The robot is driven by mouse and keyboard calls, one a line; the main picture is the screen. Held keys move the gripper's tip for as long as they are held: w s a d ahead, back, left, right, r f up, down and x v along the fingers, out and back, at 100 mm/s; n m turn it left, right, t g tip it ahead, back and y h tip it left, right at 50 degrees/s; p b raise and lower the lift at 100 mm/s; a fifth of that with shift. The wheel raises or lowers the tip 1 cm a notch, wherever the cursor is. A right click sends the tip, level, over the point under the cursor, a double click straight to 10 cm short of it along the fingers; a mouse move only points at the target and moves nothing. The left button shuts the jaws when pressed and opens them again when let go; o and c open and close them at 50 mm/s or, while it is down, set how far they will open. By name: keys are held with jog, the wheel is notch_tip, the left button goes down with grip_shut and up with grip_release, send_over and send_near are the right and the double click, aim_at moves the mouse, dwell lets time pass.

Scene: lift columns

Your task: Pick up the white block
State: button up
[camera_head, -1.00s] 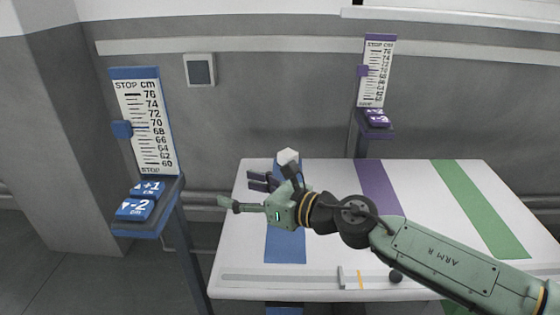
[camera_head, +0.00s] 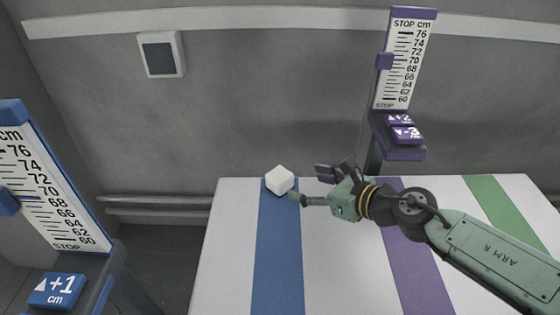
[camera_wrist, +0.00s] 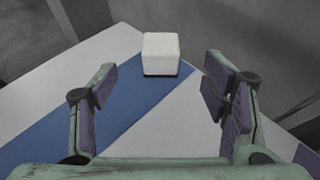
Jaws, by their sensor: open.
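The white block (camera_head: 279,180) sits on the blue stripe (camera_head: 278,250) near the far edge of the white table (camera_head: 225,240). My gripper (camera_head: 312,184) is to the right of the block in the head view, with one finger appearing close to it; whether it touches is unclear there. In the wrist view the white block (camera_wrist: 161,54) is ahead of my gripper (camera_wrist: 165,95), beyond the fingertips and roughly between their lines. The fingers are spread wide with nothing between them.
A purple scale post (camera_head: 404,60) with purple buttons (camera_head: 404,130) stands behind the table. Purple (camera_head: 415,270) and green (camera_head: 495,205) stripes cross the table. A grey wall is close behind.

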aim_at(282, 176)
jog(key=x, duration=0.2)
jog(key=p+x, duration=0.1)
jog(key=x, duration=0.2)
jog(key=shift+w+r, duration=0.2)
jog(key=shift+f+p+x, duration=0.1)
jog(key=shift+p+x, duration=0.3)
jog(key=shift+x, duration=1.15)
jog(key=shift+f+p+x, duration=0.15)
jog(key=shift+p+x, duration=0.25)
jog(key=shift+x, duration=1.1)
jog(key=shift+s, duration=0.1)
grip_shut()
jog(key=shift+r, duration=0.1)
